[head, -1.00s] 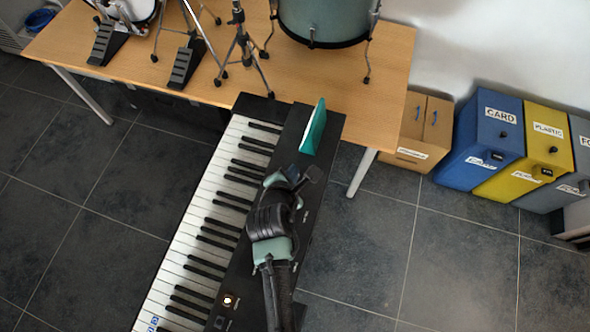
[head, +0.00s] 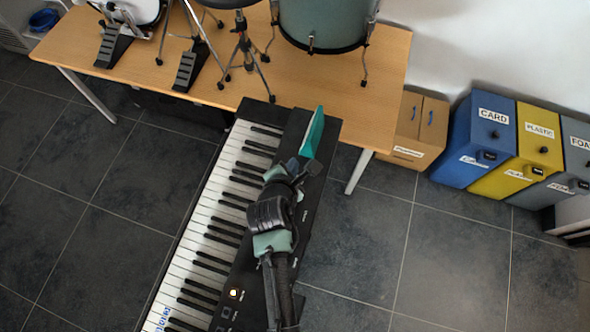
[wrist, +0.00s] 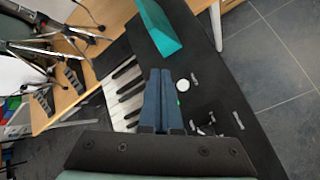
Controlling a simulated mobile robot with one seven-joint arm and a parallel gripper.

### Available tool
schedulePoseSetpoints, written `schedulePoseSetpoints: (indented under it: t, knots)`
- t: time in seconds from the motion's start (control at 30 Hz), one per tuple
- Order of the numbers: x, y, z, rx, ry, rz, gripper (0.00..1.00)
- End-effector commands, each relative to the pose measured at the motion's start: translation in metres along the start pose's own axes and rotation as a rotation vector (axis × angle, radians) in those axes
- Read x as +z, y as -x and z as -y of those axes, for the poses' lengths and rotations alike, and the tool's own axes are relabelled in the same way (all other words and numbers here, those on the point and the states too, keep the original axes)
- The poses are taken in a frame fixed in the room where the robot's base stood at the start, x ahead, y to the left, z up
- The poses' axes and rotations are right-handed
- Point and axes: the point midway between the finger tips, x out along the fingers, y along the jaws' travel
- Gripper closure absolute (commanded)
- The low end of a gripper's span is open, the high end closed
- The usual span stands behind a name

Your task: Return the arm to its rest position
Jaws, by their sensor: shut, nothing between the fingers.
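My gripper (wrist: 161,76) shows in the wrist view with its two blue-grey fingers together, shut and empty. In the head view my arm reaches up from the bottom edge over the right side of the black keyboard (head: 258,245), with my gripper end (head: 291,166) above the panel beside the keys. The teal upright piece (head: 313,134) at the keyboard's far end stands just beyond the fingers; it also shows at the top of the wrist view (wrist: 162,30). Whether the fingers touch the panel cannot be told.
A wooden table (head: 365,85) with drum gear stands beyond the keyboard. A cardboard box (head: 420,130), a blue bin (head: 478,140), a yellow bin (head: 522,150) and a grey bin (head: 570,165) line the right wall. The tiled floor (head: 370,250) right of the keyboard is clear.

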Motion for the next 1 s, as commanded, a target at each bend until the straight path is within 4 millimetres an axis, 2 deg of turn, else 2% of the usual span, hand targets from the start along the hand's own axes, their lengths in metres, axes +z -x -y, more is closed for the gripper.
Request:
schedulePoseSetpoints:
  t: [0.07,0.6,0.67,0.77,0.87,1.0]
  knots:
    - [0.003,0.005,-0.003,0.0,0.0,0.0,1.0]
    - [0.002,0.003,-0.002,-0.001,0.0,0.0,1.0]
    - [0.005,0.004,-0.007,0.009,-0.014,0.004,1.0]
    - [0.022,0.009,-0.033,0.063,-0.103,0.026,1.0]
    - [0.055,0.024,-0.079,0.17,-0.279,0.056,1.0]
    - [0.116,0.066,-0.158,0.387,-0.601,0.072,1.0]
